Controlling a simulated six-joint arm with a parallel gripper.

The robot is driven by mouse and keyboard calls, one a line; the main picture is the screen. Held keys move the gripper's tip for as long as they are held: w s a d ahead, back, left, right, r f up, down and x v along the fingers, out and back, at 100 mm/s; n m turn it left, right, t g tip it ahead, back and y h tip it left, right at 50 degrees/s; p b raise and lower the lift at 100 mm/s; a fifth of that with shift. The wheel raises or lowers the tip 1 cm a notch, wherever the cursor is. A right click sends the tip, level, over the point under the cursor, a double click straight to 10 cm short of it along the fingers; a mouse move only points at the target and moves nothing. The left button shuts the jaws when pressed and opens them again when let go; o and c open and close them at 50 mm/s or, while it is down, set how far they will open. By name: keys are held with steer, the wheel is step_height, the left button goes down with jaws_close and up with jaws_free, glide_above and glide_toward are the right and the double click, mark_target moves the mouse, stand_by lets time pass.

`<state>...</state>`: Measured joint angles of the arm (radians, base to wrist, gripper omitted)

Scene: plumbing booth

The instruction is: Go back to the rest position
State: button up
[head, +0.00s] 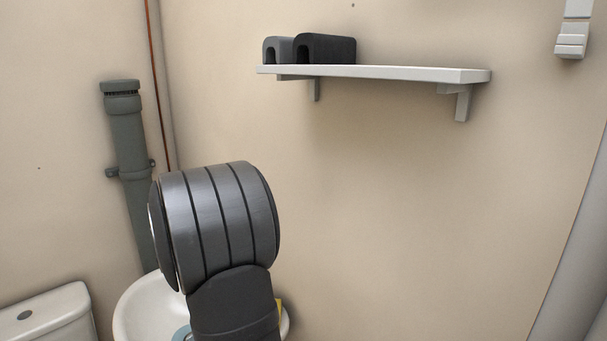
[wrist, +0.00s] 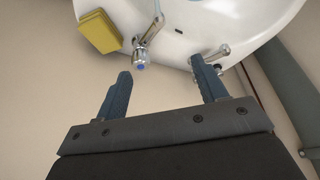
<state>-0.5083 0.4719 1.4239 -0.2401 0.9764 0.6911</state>
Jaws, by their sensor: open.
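My gripper (wrist: 161,86) is in the wrist view, its two blue-grey fingers spread apart with nothing between them. Beyond the fingertips is the white washbasin (wrist: 190,35) with a chrome tap (wrist: 147,48) that has a blue mark on its end. A second chrome fitting (wrist: 218,54) is just past the right fingertip; I cannot tell whether they touch. In the head view my arm stands in front of the washbasin (head: 133,305), and the gripper is hidden there.
A yellow sponge-like block (wrist: 99,31) is on the basin's left edge. A grey pipe (head: 130,150) runs up the wall. A white shelf (head: 400,73) carries two dark arch-shaped pieces (head: 325,49). A white cistern (head: 50,312) is at lower left. The wall below the shelf is bare.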

steer(key=w+d+m+h, duration=0.2)
steer(key=w+d+m, duration=0.3)
steer(key=w+m, duration=0.15)
steer(key=shift+n, duration=0.35)
steer(key=x, duration=1.6)
steer(key=shift+w+f, duration=0.2)
steer(key=shift+f+n, duration=0.1)
steer(key=shift+n, duration=0.6)
steer(key=shift+a+n+y, duration=0.1)
steer(key=shift+n+y, duration=0.65)
steer(key=shift+n, duration=0.85)
steer(key=shift+n+y, duration=0.75)
steer(key=shift+n, duration=0.85)
